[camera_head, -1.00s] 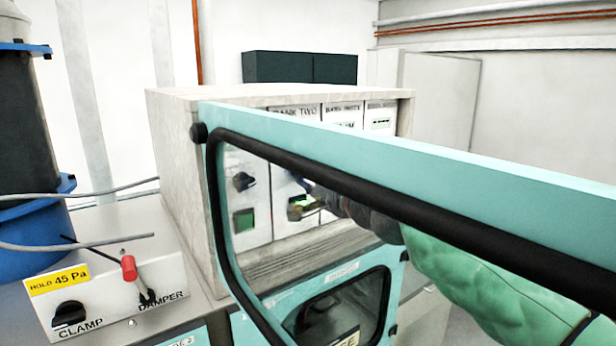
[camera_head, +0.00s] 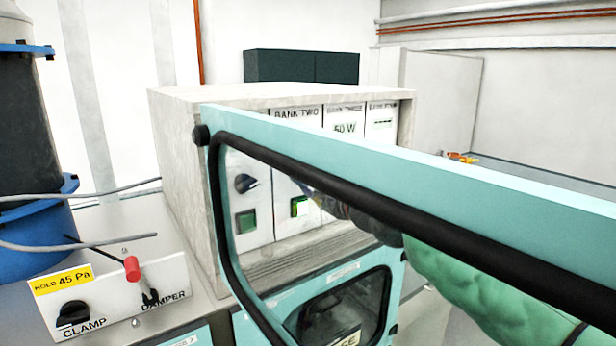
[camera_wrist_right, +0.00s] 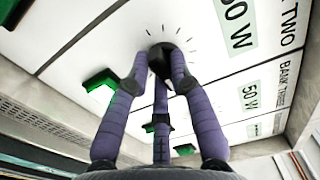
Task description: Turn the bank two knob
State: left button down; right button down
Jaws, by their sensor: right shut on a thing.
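The bank two panel (camera_wrist_right: 205,50) shows in the right wrist view with the label TWO and a readout of 50 W (camera_wrist_right: 237,22). Its dark knob (camera_wrist_right: 160,60) has tick marks around it on the white face. My right gripper (camera_wrist_right: 160,75), with purple jointed fingers, is shut on the knob, and the fingers hide much of it. In the head view the BANK TWO label (camera_head: 296,113) shows above the teal door. My right gripper (camera_head: 328,203) is partly seen through the door's window at that panel. My left gripper is not in view.
The open teal door (camera_head: 400,160) crosses in front of the cabinet (camera_head: 180,150) and my green-sleeved right arm. Neighbouring panels carry green buttons, such as one (camera_head: 246,221) on the left panel. The CLAMP and DAMPER box (camera_head: 120,300) stands at lower left.

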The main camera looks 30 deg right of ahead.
dwell(0.4)
jog(key=c, duration=1.1)
grip_release()
jog(key=shift+w, duration=0.1)
jog(key=s, duration=1.2)
jog(key=shift+d, duration=0.45)
